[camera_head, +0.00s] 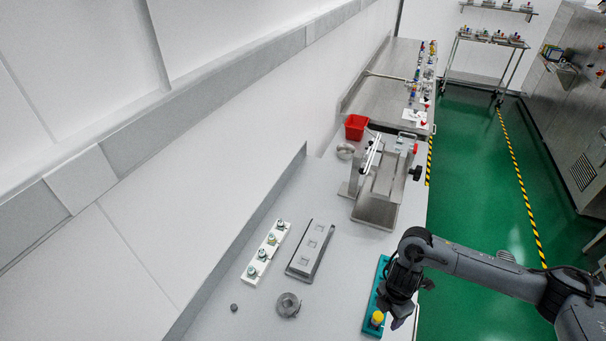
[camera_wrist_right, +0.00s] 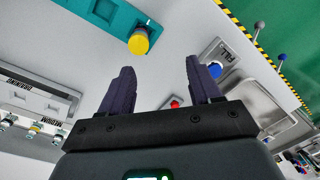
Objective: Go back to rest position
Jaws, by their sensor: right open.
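My right gripper (camera_head: 397,306) is over the front right part of the table, beside a teal block with a yellow knob. In the right wrist view the right gripper (camera_wrist_right: 160,82) has its two dark fingers apart with nothing between them. The yellow knob (camera_head: 377,318) stands on the teal block (camera_head: 368,325); in the wrist view the knob (camera_wrist_right: 139,41) lies beyond the fingers, apart from them. The gripper and forearm hide part of the teal block in the head view. My left gripper is not in view.
A white strip with several fittings (camera_head: 266,254), a grey tray with square recesses (camera_head: 312,250) and a metal ring (camera_head: 288,305) lie to the left. A metal fixture (camera_head: 376,205) and a red bin (camera_head: 356,127) stand farther back.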

